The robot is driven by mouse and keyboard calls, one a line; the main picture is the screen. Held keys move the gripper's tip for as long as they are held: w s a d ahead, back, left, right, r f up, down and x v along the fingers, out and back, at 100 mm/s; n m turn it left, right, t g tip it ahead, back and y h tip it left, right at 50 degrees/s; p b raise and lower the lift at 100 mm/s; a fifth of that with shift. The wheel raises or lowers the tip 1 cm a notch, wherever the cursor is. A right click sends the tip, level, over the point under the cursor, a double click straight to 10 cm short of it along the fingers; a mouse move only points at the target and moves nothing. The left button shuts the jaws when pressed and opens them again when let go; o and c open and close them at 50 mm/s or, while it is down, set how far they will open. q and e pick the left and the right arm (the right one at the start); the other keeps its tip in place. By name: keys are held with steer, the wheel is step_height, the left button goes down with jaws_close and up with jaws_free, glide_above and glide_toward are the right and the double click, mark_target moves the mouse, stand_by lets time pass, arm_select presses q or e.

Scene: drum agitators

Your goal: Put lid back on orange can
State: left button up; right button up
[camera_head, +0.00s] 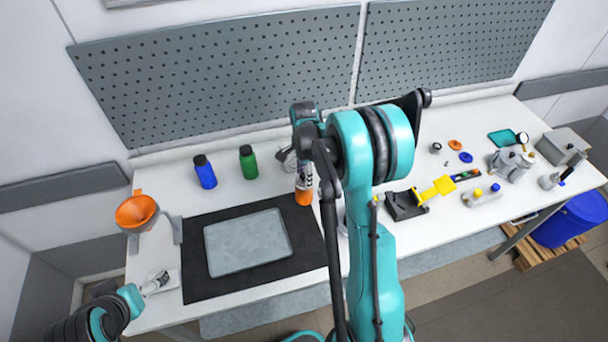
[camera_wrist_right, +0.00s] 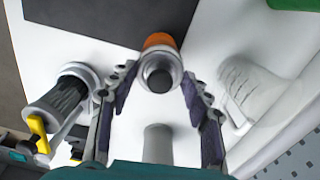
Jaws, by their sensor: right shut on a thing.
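The orange can (camera_head: 304,197) stands on the white table just right of the black mat, partly behind my right arm. In the right wrist view the orange can (camera_wrist_right: 158,40) shows only as an orange edge beneath a round grey lid (camera_wrist_right: 160,77) with a dark centre. My right gripper (camera_wrist_right: 159,76) has its two purple-padded fingers on either side of the lid and is shut on it. The lid is in line with the can's top; whether it is seated or a little above, I cannot tell. My left gripper (camera_head: 148,287) is at the lower left; its fingers are unclear.
A grey plate (camera_head: 248,243) lies on the black mat (camera_head: 205,287). Blue (camera_head: 205,173) and green (camera_head: 248,163) bottles stand behind it. An orange funnel (camera_head: 137,211) is at left. Yellow-and-black tools (camera_head: 408,205) lie right of my arm. A perforated board (camera_head: 215,75) stands along the back.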

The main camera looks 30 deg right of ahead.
stand_by(0.4)
steer(key=o, duration=0.9)
steer(key=shift+o, duration=0.3)
steer(key=o, duration=0.4)
steer(key=shift+o, duration=0.2)
steer(key=shift+r, duration=0.1)
steer(key=shift+r+p, duration=2)
steer(key=shift+r, duration=1.45)
